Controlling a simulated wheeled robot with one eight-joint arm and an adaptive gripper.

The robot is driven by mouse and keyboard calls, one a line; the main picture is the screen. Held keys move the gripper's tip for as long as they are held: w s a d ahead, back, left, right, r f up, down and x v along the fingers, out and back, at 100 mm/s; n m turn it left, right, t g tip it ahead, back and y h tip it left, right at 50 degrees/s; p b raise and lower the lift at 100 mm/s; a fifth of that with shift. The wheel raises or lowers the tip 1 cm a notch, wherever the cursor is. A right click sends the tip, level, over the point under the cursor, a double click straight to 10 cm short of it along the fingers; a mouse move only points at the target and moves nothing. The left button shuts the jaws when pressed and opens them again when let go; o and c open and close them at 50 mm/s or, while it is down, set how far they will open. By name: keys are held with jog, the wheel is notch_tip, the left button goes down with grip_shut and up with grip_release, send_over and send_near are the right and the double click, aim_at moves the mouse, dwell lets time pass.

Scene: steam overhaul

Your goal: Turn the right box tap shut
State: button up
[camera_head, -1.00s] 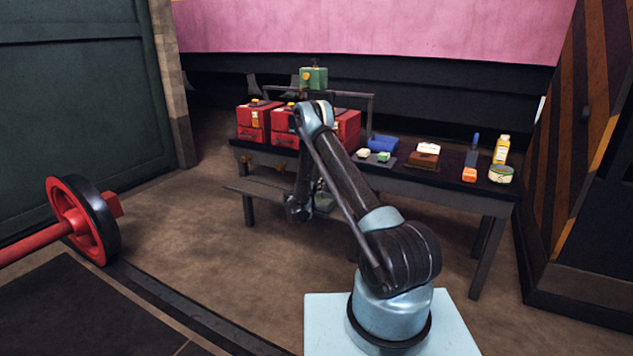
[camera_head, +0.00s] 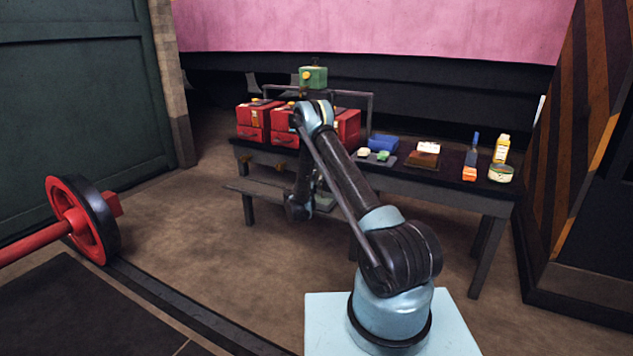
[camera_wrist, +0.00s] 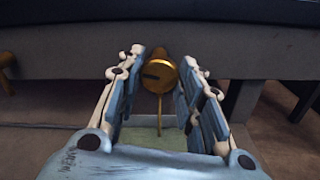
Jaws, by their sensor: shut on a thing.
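In the wrist view a brass tap (camera_wrist: 160,76) with a round face and a dark slot shows below a dark edge. My gripper (camera_wrist: 164,84) is shut on it, with one finger on its left and one on its right. The slot lies roughly level, left of the face's middle. A thin yellowish upright line runs from under the tap to a pale green surface (camera_wrist: 165,137); I cannot tell what it is. In the head view my arm hides the gripper and this tap. Two other brass taps (camera_head: 247,159) (camera_head: 280,167) show under the table edge.
A low bench (camera_head: 258,187) is in front.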

jog(key=m, duration=0.4)
jog(key=shift+m, duration=0.3)
jog(key=m, duration=0.3)
jog(key=shift+s+d+m, duration=0.1)
jog(key=shift+m, duration=0.3)
jog(key=shift+d+f+m, duration=0.1)
jog(key=shift+m, duration=1.65)
jog(key=shift+d+f+m, duration=0.1)
jog(key=shift+m, duration=1.65)
jog(key=o, duration=1.1)
jog(key=shift+c, duration=0.2)
jog(key=shift+a, duration=0.1)
